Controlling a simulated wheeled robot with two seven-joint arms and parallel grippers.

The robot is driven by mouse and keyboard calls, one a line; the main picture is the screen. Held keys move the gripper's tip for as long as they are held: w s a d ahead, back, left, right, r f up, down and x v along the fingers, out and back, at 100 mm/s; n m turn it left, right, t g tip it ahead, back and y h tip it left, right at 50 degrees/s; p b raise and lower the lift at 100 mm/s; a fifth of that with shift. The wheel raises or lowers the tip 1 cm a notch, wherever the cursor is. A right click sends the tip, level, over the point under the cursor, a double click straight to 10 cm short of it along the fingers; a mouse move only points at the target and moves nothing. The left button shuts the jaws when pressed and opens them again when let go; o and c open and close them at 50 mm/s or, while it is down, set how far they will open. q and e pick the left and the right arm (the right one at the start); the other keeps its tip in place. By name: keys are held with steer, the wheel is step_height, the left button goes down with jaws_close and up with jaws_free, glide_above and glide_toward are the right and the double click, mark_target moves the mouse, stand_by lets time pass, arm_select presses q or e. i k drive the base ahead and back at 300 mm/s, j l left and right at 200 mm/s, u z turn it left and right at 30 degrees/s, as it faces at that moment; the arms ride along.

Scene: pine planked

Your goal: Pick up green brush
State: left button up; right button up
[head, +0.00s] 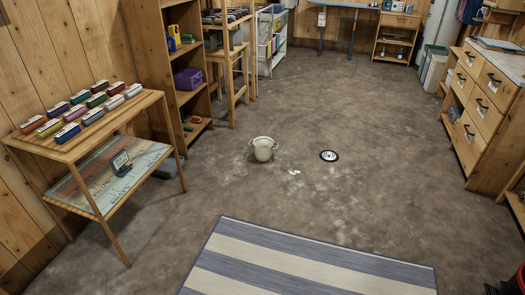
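Neither of my grippers shows clearly in the head view.
A striped rug (300,262) lies on the floor in front. A pale pot (263,149) and a round black-and-white disc (329,156) are on the floor beyond it. A wooden shelf (160,60) stands right of the table, drawers (485,100) at right. The middle floor is mostly clear.

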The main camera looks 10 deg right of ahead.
mark_target(186, 38)
steer(key=i+l+z, duration=0.7)
steer(key=i+z, duration=0.15)
steer(key=i+l+z, duration=0.1)
steer(key=i+z, duration=0.3)
steer(key=i+l, duration=0.1)
steer(key=i, duration=1.2)
steer(key=i+z, duration=0.2)
steer(key=i, duration=0.55)
steer(key=i+j+z, duration=0.15)
steer(key=i, duration=0.55)
steer(key=i+l+z, duration=0.2)
steer(key=i, duration=1.35)
steer(key=i+j+u, duration=0.1)
steer(key=i+u, duration=0.3)
steer(key=i, duration=0.3)
steer(key=i+l+u, duration=0.15)
steer(key=i+u, duration=0.3)
steer(key=i, duration=0.3)
steer(key=i+j+u, duration=0.1)
steer(key=i+u, duration=0.65)
steer(key=i+l+u, duration=0.15)
steer(key=i+u, duration=0.2)
